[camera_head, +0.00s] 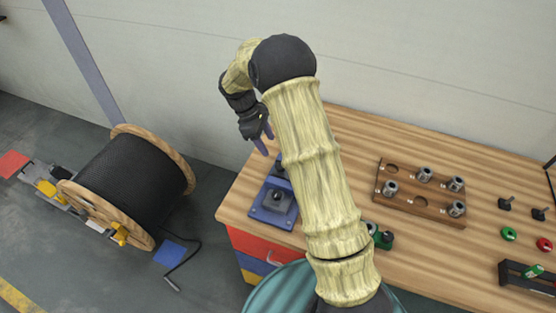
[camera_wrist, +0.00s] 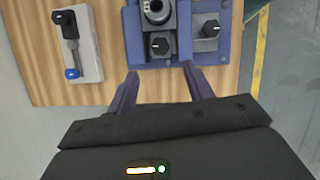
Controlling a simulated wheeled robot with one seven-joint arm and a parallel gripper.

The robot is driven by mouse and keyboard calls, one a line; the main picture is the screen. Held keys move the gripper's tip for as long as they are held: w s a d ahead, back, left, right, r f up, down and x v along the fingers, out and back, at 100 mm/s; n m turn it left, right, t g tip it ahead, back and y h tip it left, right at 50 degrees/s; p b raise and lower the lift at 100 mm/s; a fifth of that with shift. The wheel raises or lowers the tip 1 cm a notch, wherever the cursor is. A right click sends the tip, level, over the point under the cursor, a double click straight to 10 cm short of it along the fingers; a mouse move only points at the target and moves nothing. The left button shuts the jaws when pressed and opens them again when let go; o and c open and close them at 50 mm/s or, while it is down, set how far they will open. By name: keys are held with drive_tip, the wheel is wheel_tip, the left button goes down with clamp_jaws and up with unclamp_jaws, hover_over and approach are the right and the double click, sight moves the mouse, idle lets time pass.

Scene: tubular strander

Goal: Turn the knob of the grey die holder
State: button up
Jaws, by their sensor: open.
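In the wrist view a grey holder with a round bore (camera_wrist: 155,12) sits on a blue base, partly cut off by the top edge. A dark knob (camera_wrist: 160,45) with a pale mark is on its near side. A second dark knob (camera_wrist: 210,28) is on a grey plate just right. In the head view the blue fixture (camera_head: 262,215) stands at the table's left end, partly hidden by my arm. My gripper (camera_head: 265,139) is above the fixture's far side. In the wrist view its fingers (camera_wrist: 161,76) are apart and empty, just short of the nearer knob.
A pale block with a black lever and blue end (camera_wrist: 84,45) lies left of the fixture. A wooden rack (camera_head: 398,205) holds several grey dies on the table (camera_head: 380,135). A large cable reel (camera_head: 130,180) stands on the floor at left.

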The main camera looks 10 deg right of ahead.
sight(278, 165)
drive_tip(key=p+x, duration=0.2)
drive_tip(key=x, duration=0.8)
